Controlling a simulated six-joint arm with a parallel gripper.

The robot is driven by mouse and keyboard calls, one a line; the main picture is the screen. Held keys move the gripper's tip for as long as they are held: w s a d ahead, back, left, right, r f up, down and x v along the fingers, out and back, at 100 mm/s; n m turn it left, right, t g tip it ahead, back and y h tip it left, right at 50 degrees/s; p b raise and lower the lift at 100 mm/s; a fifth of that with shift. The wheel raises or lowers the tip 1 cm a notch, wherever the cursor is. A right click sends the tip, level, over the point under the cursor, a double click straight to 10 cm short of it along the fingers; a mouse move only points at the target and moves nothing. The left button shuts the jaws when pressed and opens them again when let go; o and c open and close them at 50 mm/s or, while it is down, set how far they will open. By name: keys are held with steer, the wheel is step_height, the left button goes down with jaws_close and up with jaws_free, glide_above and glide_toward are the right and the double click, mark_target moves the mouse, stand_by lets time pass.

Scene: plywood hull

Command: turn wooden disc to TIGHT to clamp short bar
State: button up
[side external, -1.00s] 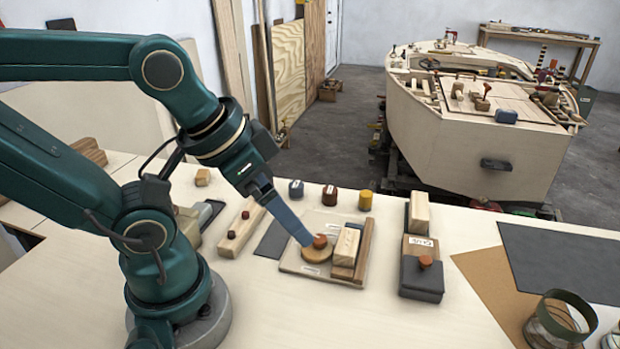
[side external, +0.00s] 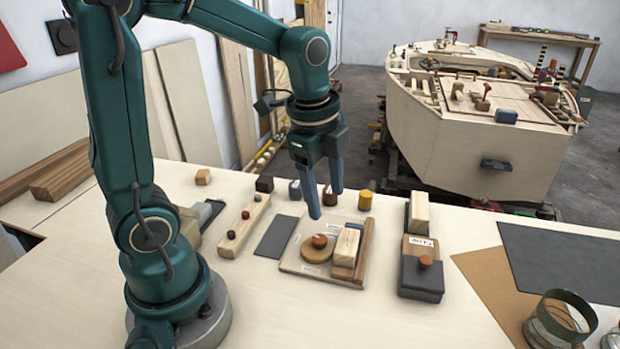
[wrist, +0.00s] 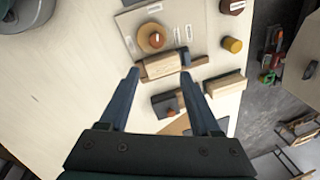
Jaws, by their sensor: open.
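The wooden disc (side external: 317,248) with a red-brown knob lies on a pale board (side external: 300,262) with small labels. It also shows in the wrist view (wrist: 150,44). The short bar (side external: 346,247), a pale block, stands just right of the disc, beside a darker wooden strip (side external: 364,250). I cannot tell whether the disc touches the bar. The label text is too small to read. My gripper (side external: 325,203) is open and empty, above the back of the board, with its fingers pointing down and apart from the disc. In the wrist view its fingertips (wrist: 160,72) show either side of the bar.
A block assembly with a dark base (side external: 422,278) and red knob stands to the right. Small grey, red and yellow cylinders (side external: 365,200) line the back. A long bar with knobs (side external: 244,226) lies left. The table front is clear.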

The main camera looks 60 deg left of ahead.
steer(key=g, duration=0.2)
glide_above(320, 238)
step_height(320, 238, down, 4)
steer(key=shift+w+f, duration=0.1)
steer(key=shift+f, duration=2.8)
jaws_close()
